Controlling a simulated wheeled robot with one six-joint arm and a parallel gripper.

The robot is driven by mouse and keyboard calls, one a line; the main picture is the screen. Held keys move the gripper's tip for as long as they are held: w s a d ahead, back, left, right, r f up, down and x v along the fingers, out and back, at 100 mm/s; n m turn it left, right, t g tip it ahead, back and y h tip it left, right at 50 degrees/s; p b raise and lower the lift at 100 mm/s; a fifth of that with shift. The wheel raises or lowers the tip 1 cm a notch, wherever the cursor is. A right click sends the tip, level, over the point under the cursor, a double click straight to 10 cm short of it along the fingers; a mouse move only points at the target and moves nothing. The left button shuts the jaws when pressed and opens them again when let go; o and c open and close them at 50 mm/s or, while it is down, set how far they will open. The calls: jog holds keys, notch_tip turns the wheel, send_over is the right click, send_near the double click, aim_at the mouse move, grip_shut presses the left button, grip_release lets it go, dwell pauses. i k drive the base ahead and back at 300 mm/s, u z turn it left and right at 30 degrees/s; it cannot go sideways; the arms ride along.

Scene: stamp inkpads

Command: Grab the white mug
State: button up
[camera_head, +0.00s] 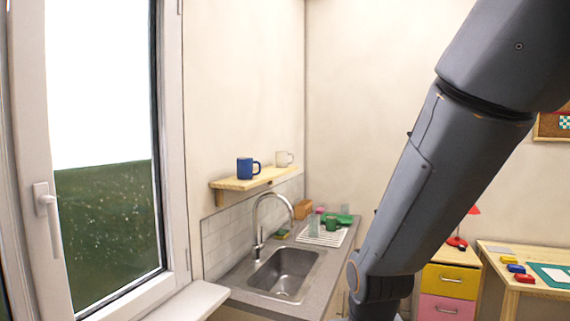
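The white mug (282,159) stands upright at the far end of a small wooden shelf (228,184) on the wall above the sink. Its handle points to the right. A blue mug (245,168) stands on the same shelf, nearer to me and to the left of the white one. My arm comes down from the upper right, and its lower end is at the bottom middle, right of the counter. My gripper is not in the picture, so its opening is hidden.
Below the shelf are a tall curved faucet (260,215) and a sink (287,272). A drying rack (322,236) with cups stands behind the sink. A window frame (172,150) stands at left. A drawer cabinet (447,282) and a desk (527,283) are at right.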

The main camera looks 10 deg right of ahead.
aim_at(281, 156)
jog(key=z, duration=0.65)
jog(key=i, duration=0.5)
jog(key=z, duration=0.95)
jog(key=i, duration=1.45)
jog(key=u, duration=0.35)
jog(key=i, duration=1.1)
jog(key=u, duration=0.85)
